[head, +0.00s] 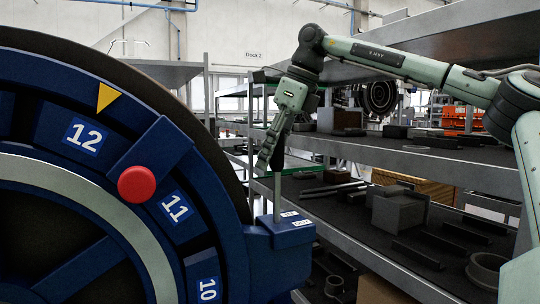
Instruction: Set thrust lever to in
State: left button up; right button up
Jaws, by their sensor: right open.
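The thrust lever (277,198) is a thin grey rod standing about upright out of a blue housing (282,247) at the right edge of the big blue wheel. Two small white labels sit on top of the housing, just right of the lever's foot; their print is too small to read surely. My right gripper (268,163) points down from above, open, with its fingers at the lever's upper end. I cannot tell whether the fingers touch the lever or stand around it. My left gripper is out of view.
The blue wheel (95,120) with numbered plates 12, 11 and 10, a red knob (137,184) and a yellow pointer (107,96) fills the left. Metal shelves (400,155) with dark parts, including a grey block (398,210), stand close on the right, behind my right arm.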

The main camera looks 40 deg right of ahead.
jog(key=shift+w+f, duration=0.1)
jog(key=shift+f, duration=0.05)
grip_shut()
dwell(0.4)
